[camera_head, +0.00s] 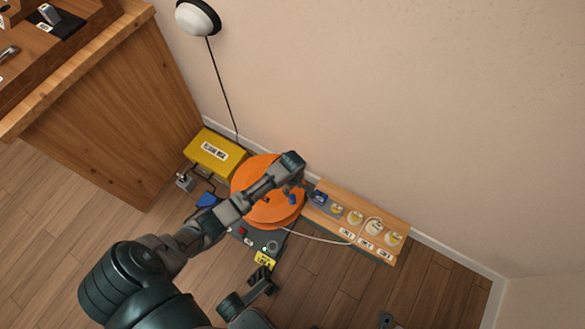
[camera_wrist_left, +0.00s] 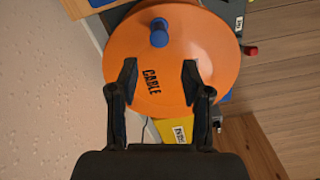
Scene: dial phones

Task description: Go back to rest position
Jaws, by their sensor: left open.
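My left arm reaches in from the left across the orange cable reel, which shows in the head view (camera_head: 262,212) and the left wrist view (camera_wrist_left: 205,40). In the left wrist view my left gripper (camera_wrist_left: 160,72) is open and empty, with its two fingers apart over the reel's face. The word CABLE shows between the fingers. A blue knob (camera_wrist_left: 158,33) stands on the reel beyond the fingertips, apart from them. A dark jointed part that looks like my right gripper (camera_head: 263,281) is low in the head view; its jaws are too small to read.
A yellow box (camera_head: 214,152) stands left of the reel by the wall. A wooden board (camera_head: 350,221) with several round pieces and labels lies to the right. A thin cable (camera_head: 318,239) runs there. A wooden cabinet (camera_head: 115,125) stands left. Floor at the lower right is mostly clear.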

